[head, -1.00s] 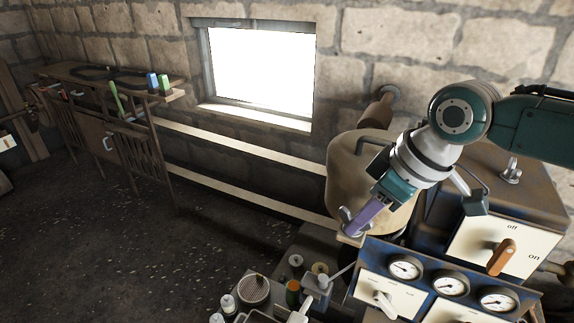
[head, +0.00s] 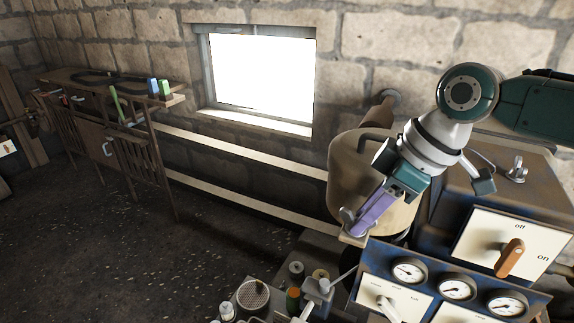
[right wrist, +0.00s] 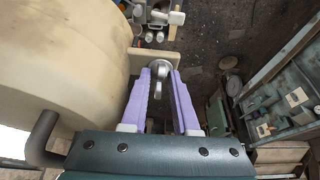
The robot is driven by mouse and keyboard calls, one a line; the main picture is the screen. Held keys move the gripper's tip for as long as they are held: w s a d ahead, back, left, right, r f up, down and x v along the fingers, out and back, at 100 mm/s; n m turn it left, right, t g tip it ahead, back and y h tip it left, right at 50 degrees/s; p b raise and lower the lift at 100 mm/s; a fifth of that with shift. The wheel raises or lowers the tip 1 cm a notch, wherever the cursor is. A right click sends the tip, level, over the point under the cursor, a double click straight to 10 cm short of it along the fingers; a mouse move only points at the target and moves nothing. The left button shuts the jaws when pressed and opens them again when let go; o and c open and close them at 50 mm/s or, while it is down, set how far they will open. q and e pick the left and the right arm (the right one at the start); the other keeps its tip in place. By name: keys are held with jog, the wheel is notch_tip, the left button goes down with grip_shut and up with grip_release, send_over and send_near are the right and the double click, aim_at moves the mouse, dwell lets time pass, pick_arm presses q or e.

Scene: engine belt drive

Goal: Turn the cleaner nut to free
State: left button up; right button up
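The cleaner nut is a silver wing nut (head: 347,215) beside the tan rounded canister (head: 352,165), on a pale tab. My right gripper (head: 357,228), with purple fingers, reaches down to it in the head view. In the right wrist view the nut (right wrist: 160,72) sits between the two purple fingertips, with one wing pointing back between the fingers. The fingers (right wrist: 161,75) are apart, with dark gaps showing beside the wing; firm contact does not show. My left gripper is not in view.
A blue panel with gauges (head: 456,287) and a switch plate with an orange handle (head: 510,257) stand right of the canister. Small jars (head: 252,294) stand in front. A workbench (head: 105,85) is at the far left, with open floor between.

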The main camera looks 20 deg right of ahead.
jog(key=o, duration=0.4)
jog(key=shift+o, duration=0.2)
